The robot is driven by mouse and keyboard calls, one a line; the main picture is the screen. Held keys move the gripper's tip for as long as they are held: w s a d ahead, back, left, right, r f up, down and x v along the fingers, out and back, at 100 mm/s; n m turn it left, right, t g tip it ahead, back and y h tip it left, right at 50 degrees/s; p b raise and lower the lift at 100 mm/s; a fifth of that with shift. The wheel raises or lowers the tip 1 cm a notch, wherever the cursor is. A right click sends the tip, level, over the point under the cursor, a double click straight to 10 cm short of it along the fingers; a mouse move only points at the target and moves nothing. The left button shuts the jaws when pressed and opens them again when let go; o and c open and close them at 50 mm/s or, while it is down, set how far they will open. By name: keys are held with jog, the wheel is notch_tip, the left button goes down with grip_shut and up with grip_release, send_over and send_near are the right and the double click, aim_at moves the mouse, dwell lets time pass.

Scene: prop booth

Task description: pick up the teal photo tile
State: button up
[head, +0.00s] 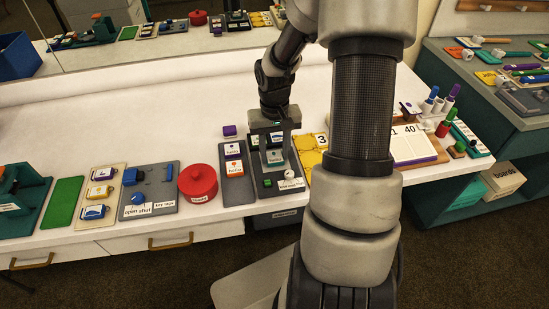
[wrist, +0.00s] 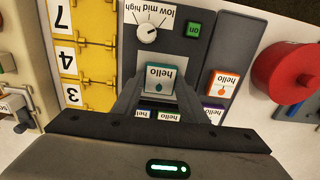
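The teal photo tile (wrist: 160,82), a white card in a teal frame reading "hello", is on the dark grey panel in the wrist view. In the head view the teal tile (head: 274,156) shows just below my gripper (head: 273,140). In the wrist view my gripper (wrist: 161,88) is open, one finger on each side of the tile. I cannot tell whether either finger touches it. More "hello" tiles (wrist: 167,116) are partly hidden by the gripper body.
An orange tile (wrist: 223,83) and a purple tile (wrist: 212,110) sit on the neighbouring panel. A knob (wrist: 147,33) and green button (wrist: 193,28) share the teal tile's panel. A yellow numbered board (wrist: 95,60) and a red round pot (head: 198,183) flank it.

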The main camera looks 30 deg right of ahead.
jog(key=c, duration=0.3)
jog(key=shift+r, duration=0.1)
